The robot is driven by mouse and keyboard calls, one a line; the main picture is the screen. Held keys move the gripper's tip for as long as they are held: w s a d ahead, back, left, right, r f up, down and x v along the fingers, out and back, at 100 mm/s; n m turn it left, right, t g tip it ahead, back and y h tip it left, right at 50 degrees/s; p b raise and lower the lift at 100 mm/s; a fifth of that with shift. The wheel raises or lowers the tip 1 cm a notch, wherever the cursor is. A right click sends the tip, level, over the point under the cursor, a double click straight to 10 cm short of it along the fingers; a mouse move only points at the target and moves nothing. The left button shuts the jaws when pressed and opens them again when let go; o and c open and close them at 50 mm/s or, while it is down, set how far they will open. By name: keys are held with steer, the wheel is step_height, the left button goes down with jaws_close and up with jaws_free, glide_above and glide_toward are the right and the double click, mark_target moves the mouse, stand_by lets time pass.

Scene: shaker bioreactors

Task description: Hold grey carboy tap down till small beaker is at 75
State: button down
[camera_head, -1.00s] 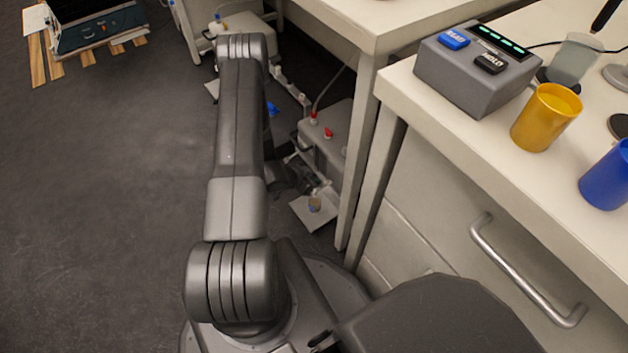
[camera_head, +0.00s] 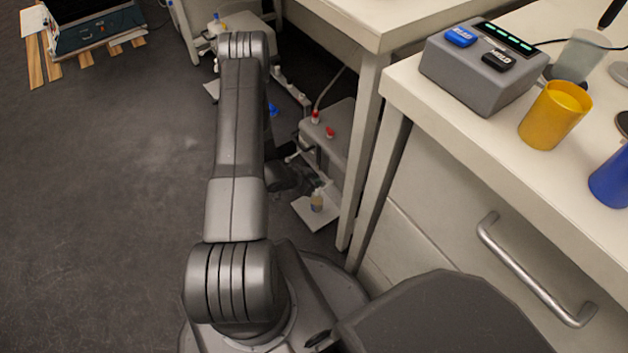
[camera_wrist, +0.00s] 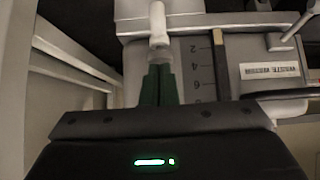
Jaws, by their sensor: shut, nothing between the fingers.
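A pale carboy (camera_head: 338,150) with red caps stands on the floor under the bench in the head view.
A bench (camera_head: 400,84) on the right bears a grey control box (camera_head: 470,85), a yellow cup (camera_head: 553,117) and a blue cup (camera_head: 612,180). A bench leg (camera_head: 360,170) stands close to the carboy. Open floor (camera_head: 110,200) lies left of my arm.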

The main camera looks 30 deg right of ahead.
steer(key=d+r+p+v, duration=0.1)
steer(key=p+v, duration=0.2)
steer(key=v, duration=0.8)
steer(key=shift+w+r, duration=0.25)
steer(key=shift+r, duration=0.05)
